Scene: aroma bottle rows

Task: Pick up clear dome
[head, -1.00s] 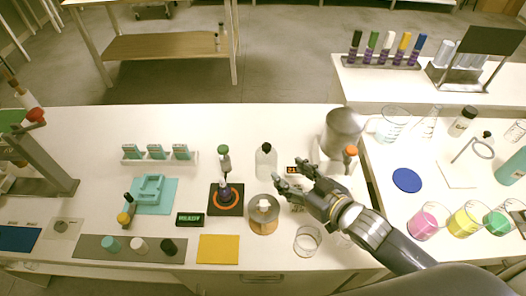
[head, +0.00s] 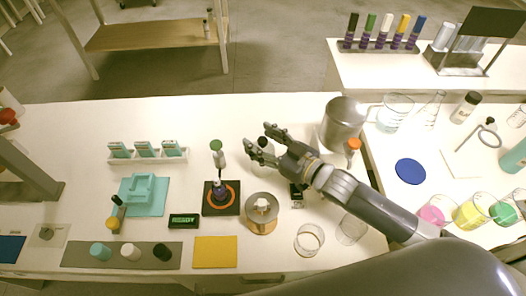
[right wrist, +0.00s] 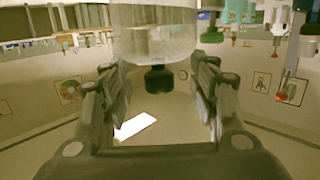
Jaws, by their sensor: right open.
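The clear dome (right wrist: 158,42), a see-through round body with a black knob, fills the top middle of the right wrist view, which looks upside down. It lies between the two fingers, with a gap visible on both sides. In the head view the dome is mostly hidden behind my right gripper (head: 262,146). The gripper comes in from the right and is open around or just before the dome; I cannot tell how deep. My left gripper is out of view.
A round tan-sided holder (head: 262,226) and a purple bottle on a black square mat (head: 209,205) stand nearby. A steel pot (head: 341,124) and an orange-capped bottle (head: 352,147) stand right. Clear glasses (head: 309,240) are at the front right.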

